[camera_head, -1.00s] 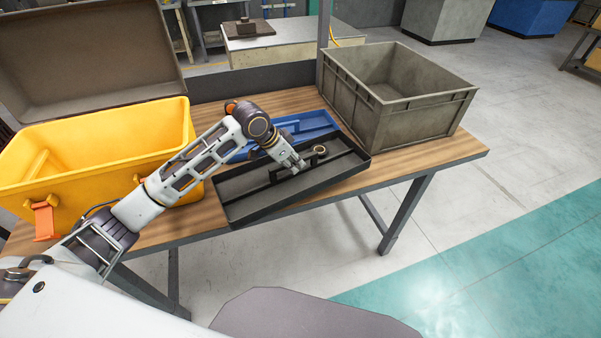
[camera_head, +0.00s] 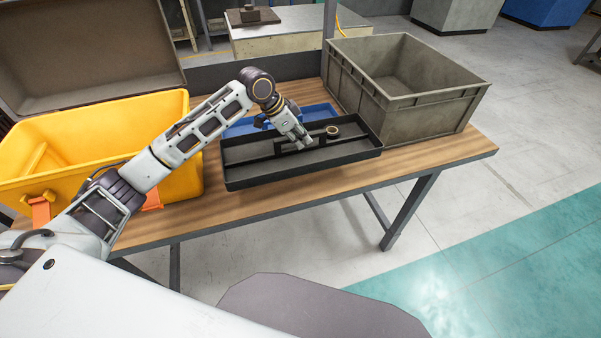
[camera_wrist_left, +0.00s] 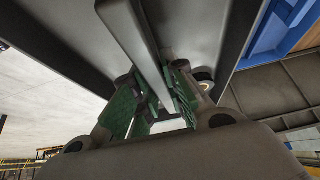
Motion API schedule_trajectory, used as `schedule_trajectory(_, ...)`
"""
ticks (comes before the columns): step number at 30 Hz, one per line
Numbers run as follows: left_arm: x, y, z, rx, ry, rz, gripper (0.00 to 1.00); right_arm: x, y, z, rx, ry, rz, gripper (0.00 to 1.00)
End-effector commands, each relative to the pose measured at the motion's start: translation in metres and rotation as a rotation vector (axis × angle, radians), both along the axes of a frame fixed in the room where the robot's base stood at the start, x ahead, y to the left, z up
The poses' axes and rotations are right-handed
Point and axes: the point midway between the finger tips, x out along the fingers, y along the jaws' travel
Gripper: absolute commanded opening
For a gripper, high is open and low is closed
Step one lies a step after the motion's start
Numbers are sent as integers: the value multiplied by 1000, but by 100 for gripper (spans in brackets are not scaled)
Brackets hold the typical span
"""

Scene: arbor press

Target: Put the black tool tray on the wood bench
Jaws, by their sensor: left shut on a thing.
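The black tool tray (camera_head: 246,173) is a long shallow tray with a raised handle bar along its middle. It is over the front of the wood bench (camera_head: 203,212), in front of a blue tray (camera_head: 321,112). I cannot tell whether its underside touches the bench top. My left gripper (camera_head: 303,146) is shut on the tray's handle, and in the left wrist view the green-padded fingers (camera_wrist_left: 153,105) close around the handle bar (camera_wrist_left: 139,50). A small brass-coloured ring (camera_head: 333,131) sits in the tray. My right gripper is not in view.
A yellow toolbox (camera_head: 100,140) with its lid open stands at the left of the bench. A grey crate (camera_head: 425,115) stands at the right, close to the tray's right end. Bare wood shows along the bench's front edge.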

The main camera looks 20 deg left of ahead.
Motion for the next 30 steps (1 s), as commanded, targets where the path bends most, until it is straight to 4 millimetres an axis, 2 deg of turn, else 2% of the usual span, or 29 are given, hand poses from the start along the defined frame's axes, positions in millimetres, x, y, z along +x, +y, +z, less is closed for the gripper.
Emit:
schedule_trajectory(5, 0, 0, -9, -1, 0, 1, 0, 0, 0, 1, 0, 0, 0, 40)
schedule_trajectory(15, 0, 0, -45, -1, 0, 1, 0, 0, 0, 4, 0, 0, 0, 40)
schedule_trajectory(30, 0, 0, -53, -1, -1, 1, 0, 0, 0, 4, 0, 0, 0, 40)
